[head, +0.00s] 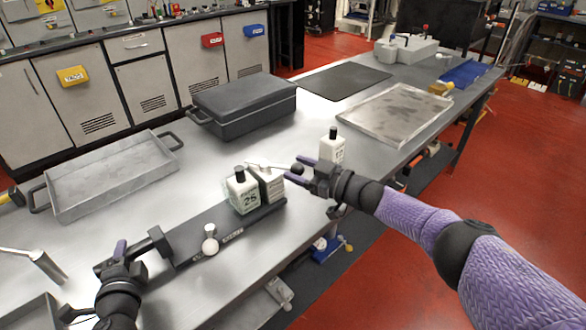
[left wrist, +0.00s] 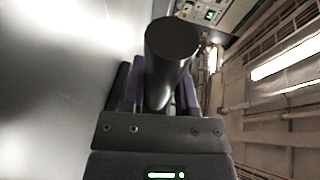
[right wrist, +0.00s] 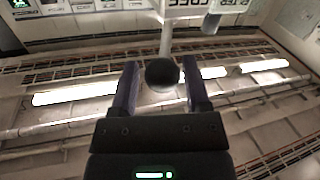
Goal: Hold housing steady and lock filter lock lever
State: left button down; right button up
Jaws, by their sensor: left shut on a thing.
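The dark flat housing (head: 222,238) lies on the metal table with a black bar handle (head: 150,246) at its left end. My left gripper (head: 122,252) is shut on that handle, whose round black end (left wrist: 172,40) fills the space between the fingers in the left wrist view. The filter lock lever (head: 270,166) is a thin pale rod above the white blocks, ending in a dark ball knob (right wrist: 162,74). My right gripper (head: 298,171) is open, its fingers on either side of the knob with gaps visible in the right wrist view.
Two white labelled blocks (head: 243,192) stand on the housing, and a white ball knob (head: 210,240) stands at its front edge. A white bottle (head: 332,146) is just behind my right gripper. A grey tray (head: 120,178), a dark case (head: 245,108) and a metal tray (head: 400,108) lie around.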

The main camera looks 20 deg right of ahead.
jog(key=shift+o, duration=0.8)
jog(key=shift+a, duration=0.1)
